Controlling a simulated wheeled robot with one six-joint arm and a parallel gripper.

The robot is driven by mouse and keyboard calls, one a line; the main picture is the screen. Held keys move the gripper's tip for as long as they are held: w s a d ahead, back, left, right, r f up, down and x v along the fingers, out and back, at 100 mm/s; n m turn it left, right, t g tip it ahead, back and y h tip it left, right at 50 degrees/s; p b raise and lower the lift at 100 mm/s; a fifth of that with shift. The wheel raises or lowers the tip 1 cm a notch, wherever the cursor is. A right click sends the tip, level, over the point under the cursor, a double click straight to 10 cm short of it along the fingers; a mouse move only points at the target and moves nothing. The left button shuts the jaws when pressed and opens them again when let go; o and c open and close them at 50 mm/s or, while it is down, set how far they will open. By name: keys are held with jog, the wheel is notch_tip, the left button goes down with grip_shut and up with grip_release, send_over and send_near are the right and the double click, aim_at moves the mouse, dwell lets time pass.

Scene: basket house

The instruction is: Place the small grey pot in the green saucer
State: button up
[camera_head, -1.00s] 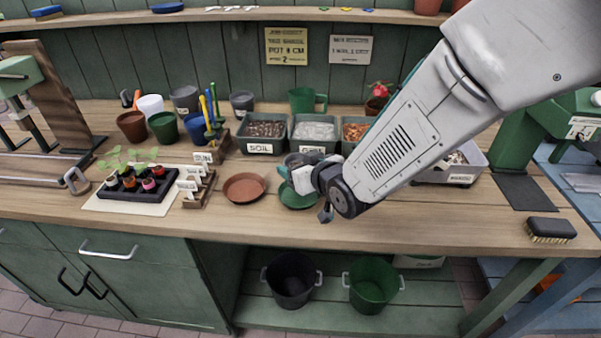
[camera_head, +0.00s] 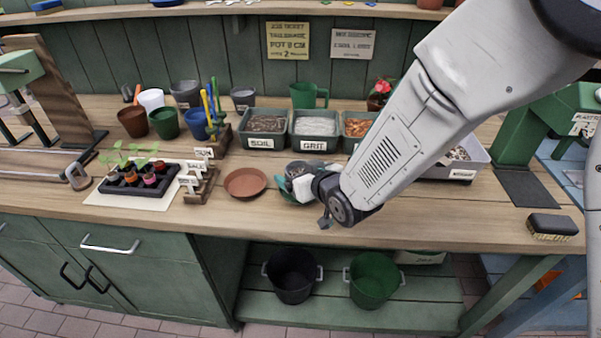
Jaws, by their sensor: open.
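A small grey pot (camera_head: 297,168) shows at my gripper (camera_head: 292,186), right of the terracotta saucer. The green saucer (camera_head: 283,198) is mostly hidden beneath the pot and my gripper; only a bit of its edge shows. The pot appears over or in the saucer, but I cannot tell whether it rests there. My gripper is open at the pot, its fingers partly hidden by the wrist. Two other grey pots, one larger (camera_head: 186,93) and one smaller (camera_head: 243,98), stand at the back of the bench.
The terracotta saucer (camera_head: 245,182) lies just left of my gripper. Bins of soil (camera_head: 263,142), grit (camera_head: 314,143) and bark-like pieces stand behind. A seedling tray (camera_head: 140,180) and white labels are to the left. A brush (camera_head: 552,226) lies at right. The front bench strip is clear.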

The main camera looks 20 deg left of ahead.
jog(key=v, duration=1.2)
jog(key=shift+r, duration=0.1)
jog(key=w+d+r+m+g+h, duration=0.1)
jog(key=d+r+m+h, duration=0.2)
jog(key=d, duration=0.8)
jog(key=d+r+m+h, duration=0.2)
jog(key=d+r+h, duration=0.15)
jog(key=d, duration=0.65)
jog(key=s+d+r+m+g+h, duration=0.2)
jog(key=s+d+r+g, duration=0.1)
jog(key=s+d, duration=0.5)
jog(key=s+d+r+m+g+h, duration=0.1)
jog(key=s+d+r+m+g, duration=0.1)
jog(key=s+d, duration=0.5)
jog(key=s+r+g, duration=0.1)
jog(key=s, duration=0.4)
jog(key=shift+s+d+m+g+h, duration=0.25)
jog(key=shift+d+m+g+h, duration=0.05)
jog(key=shift+d+m+h, duration=0.1)
